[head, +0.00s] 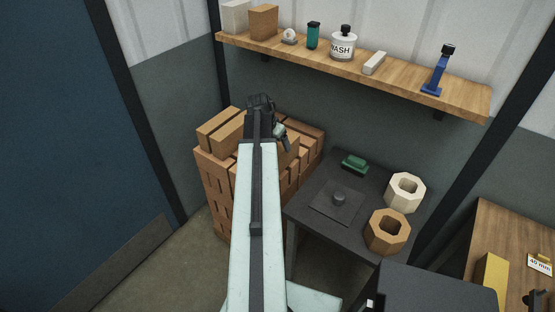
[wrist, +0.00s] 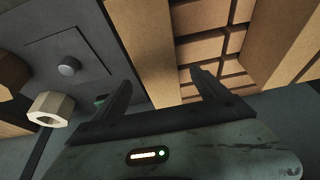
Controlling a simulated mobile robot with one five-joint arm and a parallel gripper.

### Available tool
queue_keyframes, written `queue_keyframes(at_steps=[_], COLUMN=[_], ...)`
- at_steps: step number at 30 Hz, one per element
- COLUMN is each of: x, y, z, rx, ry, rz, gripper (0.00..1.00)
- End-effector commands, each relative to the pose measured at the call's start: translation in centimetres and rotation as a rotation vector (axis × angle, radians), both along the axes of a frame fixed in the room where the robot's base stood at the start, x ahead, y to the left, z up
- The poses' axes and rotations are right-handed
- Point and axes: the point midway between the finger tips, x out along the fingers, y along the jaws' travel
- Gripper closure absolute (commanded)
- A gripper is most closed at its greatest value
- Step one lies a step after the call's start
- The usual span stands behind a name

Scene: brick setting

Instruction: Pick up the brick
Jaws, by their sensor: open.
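Tan bricks form a stack (head: 213,178) against the back wall. Two loose-looking bricks lie on its top left: a rear brick (head: 217,123) and a nearer brick (head: 229,136). Which one the task means, I cannot tell. My gripper (head: 280,132) is over the top of the stack, and my arm hides part of it. In the wrist view my gripper (wrist: 162,78) has its two dark fingers spread, with nothing held between them. A tan brick face (wrist: 148,45) shows beyond the left finger, and more bricks (wrist: 200,48) lie beyond the right finger.
A dark table (head: 310,212) stands right of the stack. It carries a green object (head: 355,163), a small knob on a plate (head: 340,198), a cream ring (head: 405,192) and a tan ring (head: 387,231). A wooden shelf (head: 400,85) with several items hangs above. Floor is clear at left front.

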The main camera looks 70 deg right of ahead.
Motion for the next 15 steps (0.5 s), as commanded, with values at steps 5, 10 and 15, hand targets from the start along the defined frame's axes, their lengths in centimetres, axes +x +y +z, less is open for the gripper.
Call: queue_keyframes(at_steps=[5, 10, 15], x=[-0.1, -0.2, -0.3], y=[-0.7, -0.9, -1.5], z=[-2.5, -2.6, -4.9], rx=[0.001, 0.001, 0.001], ry=[-0.001, 0.000, 0.000], rz=[0.001, 0.003, 0.003], gripper=[0.16, 0.16, 0.16])
